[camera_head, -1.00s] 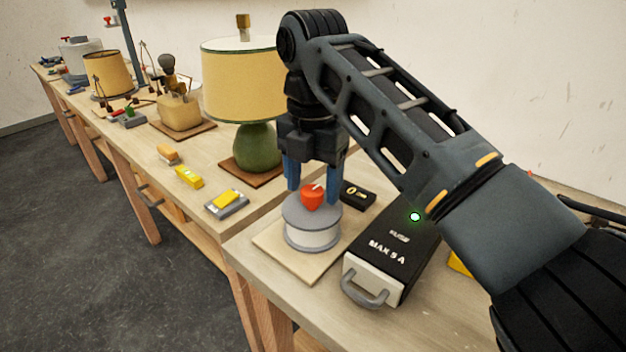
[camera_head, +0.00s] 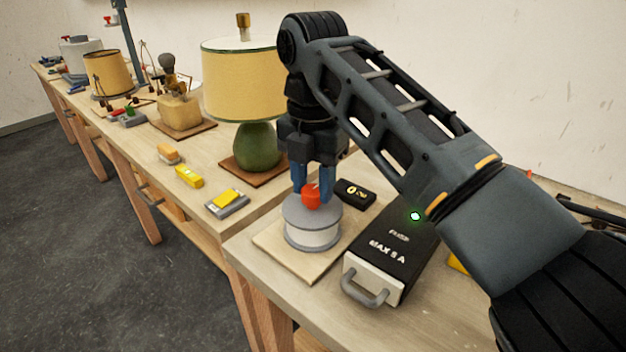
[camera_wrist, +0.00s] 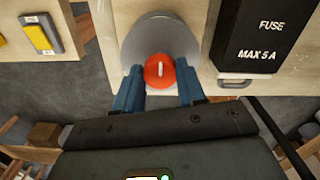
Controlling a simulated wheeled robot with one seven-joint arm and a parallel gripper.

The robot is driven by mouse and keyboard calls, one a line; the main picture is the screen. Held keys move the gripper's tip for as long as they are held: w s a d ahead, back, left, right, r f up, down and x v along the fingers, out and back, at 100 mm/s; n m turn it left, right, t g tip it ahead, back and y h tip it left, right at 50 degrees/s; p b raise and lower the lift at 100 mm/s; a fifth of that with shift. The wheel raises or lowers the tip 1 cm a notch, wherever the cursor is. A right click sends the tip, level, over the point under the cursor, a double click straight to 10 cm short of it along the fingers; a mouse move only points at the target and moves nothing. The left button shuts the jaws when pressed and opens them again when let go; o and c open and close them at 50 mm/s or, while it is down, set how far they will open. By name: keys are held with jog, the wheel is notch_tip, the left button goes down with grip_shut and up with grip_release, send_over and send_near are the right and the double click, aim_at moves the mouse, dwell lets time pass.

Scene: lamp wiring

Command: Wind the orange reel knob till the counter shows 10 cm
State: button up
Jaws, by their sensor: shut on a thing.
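The orange reel knob (camera_head: 311,195) sits on top of the grey reel (camera_head: 312,232), which stands on a pale wooden board. My gripper (camera_head: 313,190) points straight down with its blue fingers closed on the knob's two sides. In the wrist view the orange knob (camera_wrist: 159,71) with its white mark lies between the fingertips (camera_wrist: 160,80), over the grey reel disc (camera_wrist: 160,40). The white mark points away from the gripper there. The black counter (camera_head: 355,193) behind the reel shows a 0 with small, unreadable letters after it.
A black fuse box (camera_head: 395,250) marked MAX 5 A, with a grey handle and a lit green lamp, stands close right of the reel. A green lamp (camera_head: 257,148) with a yellow shade stands behind left. A grey-and-yellow block (camera_head: 227,203) lies on the left bench.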

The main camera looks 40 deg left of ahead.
jog(key=m+p, duration=0.2)
jog(key=p, duration=0.1)
jog(key=shift+r+m+p, duration=0.25)
jog(key=shift+m+p, duration=0.05)
jog(key=shift+m, duration=0.1)
jog(key=m+p, duration=0.8)
jog(key=m, duration=0.2)
jog(key=shift+d+f, duration=0.1)
jog(key=m, duration=0.3)
jog(key=shift+f+m+p, duration=0.1)
jog(key=shift+m+p, duration=0.2)
jog(key=shift+p, duration=0.05)
jog(key=m, duration=0.4)
jog(key=shift+s, duration=0.1)
jog(key=m, duration=1)
jog(key=shift+s, duration=0.1)
jog(key=m, duration=0.5)
